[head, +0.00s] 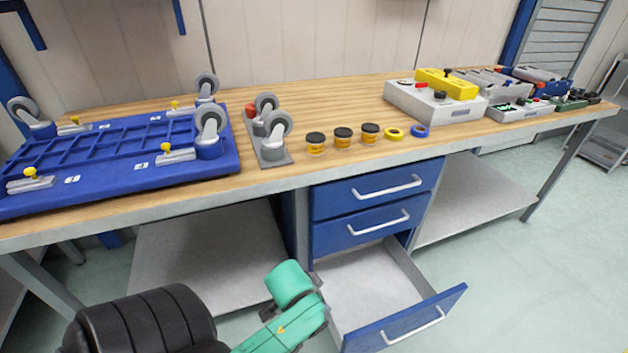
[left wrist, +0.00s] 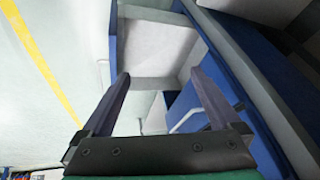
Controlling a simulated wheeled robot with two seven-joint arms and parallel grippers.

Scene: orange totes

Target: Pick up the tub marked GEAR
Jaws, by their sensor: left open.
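In the head view my left arm is low in front of the bench, beside the open drawer and well below the tubs. My right gripper is not in view.
An open, empty-looking drawer (head: 405,318) juts out below the workbench (head: 300,178); it also shows in the left wrist view (left wrist: 155,38). A yellow ring (head: 393,134) and a blue ring (head: 419,131) lie right of the tubs. A caster plate (head: 272,156) stands left; grey boxes (head: 436,105) stand right.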

